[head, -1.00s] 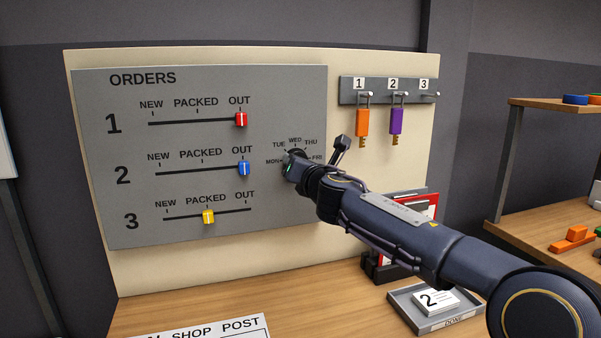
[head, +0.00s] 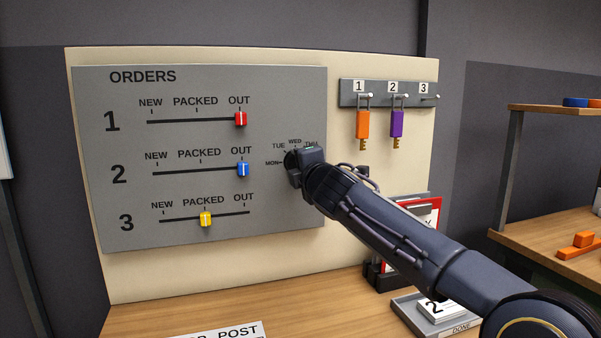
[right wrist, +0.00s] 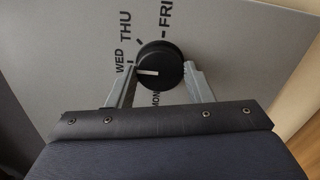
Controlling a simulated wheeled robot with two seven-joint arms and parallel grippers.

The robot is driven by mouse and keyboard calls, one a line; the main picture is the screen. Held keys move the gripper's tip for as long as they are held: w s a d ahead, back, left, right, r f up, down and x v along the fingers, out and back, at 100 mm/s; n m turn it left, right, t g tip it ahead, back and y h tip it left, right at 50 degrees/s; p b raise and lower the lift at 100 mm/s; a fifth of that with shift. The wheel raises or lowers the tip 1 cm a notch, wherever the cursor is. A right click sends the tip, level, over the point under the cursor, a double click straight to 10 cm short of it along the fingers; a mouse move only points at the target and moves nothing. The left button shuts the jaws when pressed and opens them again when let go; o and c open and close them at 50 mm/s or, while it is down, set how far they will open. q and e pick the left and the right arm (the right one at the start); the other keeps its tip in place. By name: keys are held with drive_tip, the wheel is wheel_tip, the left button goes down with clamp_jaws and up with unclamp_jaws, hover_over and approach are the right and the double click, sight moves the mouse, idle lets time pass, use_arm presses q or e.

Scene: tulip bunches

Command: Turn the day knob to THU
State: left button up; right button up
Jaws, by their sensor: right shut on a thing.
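The black day knob (right wrist: 168,55) sits on the grey orders board (head: 215,90). In the right wrist view its white pointer line points left, close to WED, with THU further up and FRI at the top. MON is below the knob, and TUE is hidden there by a finger. My right gripper (right wrist: 160,70) has one finger on each side of the knob and is shut on it. In the head view my right gripper (head: 304,170) covers most of the knob and the FRI label. My left gripper is not in view.
Three sliders, red (head: 241,119), blue (head: 243,169) and yellow (head: 206,219), are left of the knob. Orange (head: 362,124) and purple (head: 397,124) key tags hang on a rail at upper right. A grey tray (head: 462,326) lies below my right arm.

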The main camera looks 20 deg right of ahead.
drive_tip(key=shift+f+m+b, duration=0.1)
drive_tip(key=shift+m+b, duration=1.65)
drive_tip(key=shift+m, duration=2.55)
drive_tip(key=o, duration=1)
drive_tip(key=shift+s, duration=0.1)
drive_tip(key=s+b, duration=0.2)
drive_tip(key=s, duration=0.5)
drive_tip(key=shift+s+d, duration=0.15)
drive_tip(key=shift+s, duration=0.15)
